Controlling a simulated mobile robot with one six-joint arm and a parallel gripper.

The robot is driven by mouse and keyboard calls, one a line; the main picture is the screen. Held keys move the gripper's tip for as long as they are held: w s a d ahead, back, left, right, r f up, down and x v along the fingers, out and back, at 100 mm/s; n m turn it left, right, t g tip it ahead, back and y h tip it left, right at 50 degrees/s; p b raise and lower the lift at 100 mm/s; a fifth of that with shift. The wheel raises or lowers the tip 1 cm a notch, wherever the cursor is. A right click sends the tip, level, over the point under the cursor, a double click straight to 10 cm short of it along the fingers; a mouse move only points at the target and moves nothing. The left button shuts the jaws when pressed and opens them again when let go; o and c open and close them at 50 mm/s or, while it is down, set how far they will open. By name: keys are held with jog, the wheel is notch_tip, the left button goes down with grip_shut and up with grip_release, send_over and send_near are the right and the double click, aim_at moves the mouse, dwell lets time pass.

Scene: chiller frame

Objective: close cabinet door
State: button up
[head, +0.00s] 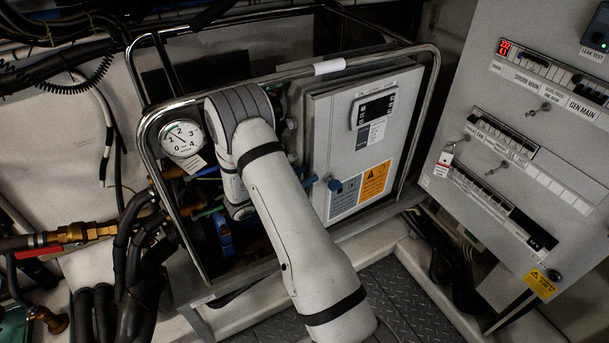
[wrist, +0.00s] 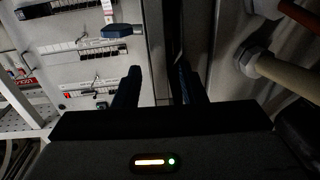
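The grey cabinet door (head: 345,125) carries a small display, warning labels and a blue knob (head: 334,185) low on its left edge. A narrow dark gap seems to run along that edge; how far the door stands open is hard to tell. In the head view my arm covers my gripper. In the wrist view my gripper (wrist: 158,88) has its two dark fingers apart, with an upright pale edge (wrist: 155,45), likely the door's, beyond and between them. A blue knob (wrist: 122,31) shows left of that edge. I cannot tell whether a finger touches the door.
A bright metal tube frame (head: 330,68) surrounds the cabinet. A pressure gauge (head: 183,138) is at its left. A breaker panel (head: 520,120) stands at the right. Hoses and brass fittings (head: 75,234) crowd the left. Patterned floor plate (head: 400,295) is clear in front.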

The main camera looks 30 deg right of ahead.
grip_shut()
dwell(0.3)
